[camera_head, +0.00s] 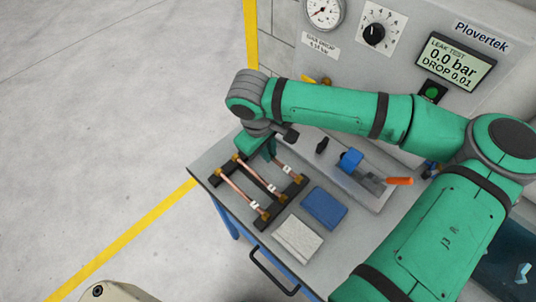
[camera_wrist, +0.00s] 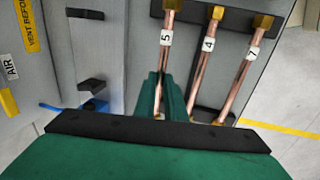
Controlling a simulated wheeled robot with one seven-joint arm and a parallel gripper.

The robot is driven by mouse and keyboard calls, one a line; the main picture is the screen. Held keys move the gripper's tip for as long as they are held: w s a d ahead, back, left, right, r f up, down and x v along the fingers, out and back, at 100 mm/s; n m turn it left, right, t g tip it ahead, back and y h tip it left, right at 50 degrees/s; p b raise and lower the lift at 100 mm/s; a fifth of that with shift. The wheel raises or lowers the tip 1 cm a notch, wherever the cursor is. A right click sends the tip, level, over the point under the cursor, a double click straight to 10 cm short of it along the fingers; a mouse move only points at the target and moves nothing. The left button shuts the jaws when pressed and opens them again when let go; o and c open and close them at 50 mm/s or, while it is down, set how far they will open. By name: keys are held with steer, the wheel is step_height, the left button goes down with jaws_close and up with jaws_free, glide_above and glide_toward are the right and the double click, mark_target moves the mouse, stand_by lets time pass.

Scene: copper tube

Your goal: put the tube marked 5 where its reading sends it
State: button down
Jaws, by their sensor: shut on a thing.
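The copper tube marked 5 (camera_wrist: 166,40) shows in the wrist view with a white number label and a brass end over the black rack bar. My gripper (camera_wrist: 161,85) is shut on its shaft, below the label; the fingers hide part of it. In the head view my gripper (camera_head: 266,148) is at the rack's back right, and tube 5 (camera_head: 288,171) runs out from under it. The tube lies at or just above the rack (camera_head: 268,218); I cannot tell which. The tester display (camera_head: 456,62) reads "LEAK TEST 0.0 bar DROP 0.01".
The tubes marked 4 (camera_wrist: 208,44) and 7 (camera_wrist: 253,54) lie beside it. A blue pad (camera_head: 324,208) and a pale pad (camera_head: 298,239) lie in front. A fixture with a blue block (camera_head: 350,160) and an orange handle (camera_head: 399,181) stands right. A green button (camera_head: 433,92) is below the display.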

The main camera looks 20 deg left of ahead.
steer(key=shift+a+f, duration=0.15)
steer(key=shift+f, duration=0.95)
steer(key=c, duration=1.8)
jaws_free()
steer(key=shift+f, duration=0.1)
steer(key=r, duration=0.3)
steer(key=s+r, duration=0.1)
steer(key=r, duration=0.3)
steer(key=s+r, duration=0.1)
steer(key=r, duration=0.3)
steer(key=shift+s+a+r, duration=0.1)
steer(key=shift+a+r, duration=0.05)
steer(key=shift+a, duration=0.25)
steer(key=shift+o, duration=0.4)
steer(key=shift+r, duration=0.25)
steer(key=shift+a+f, duration=0.1)
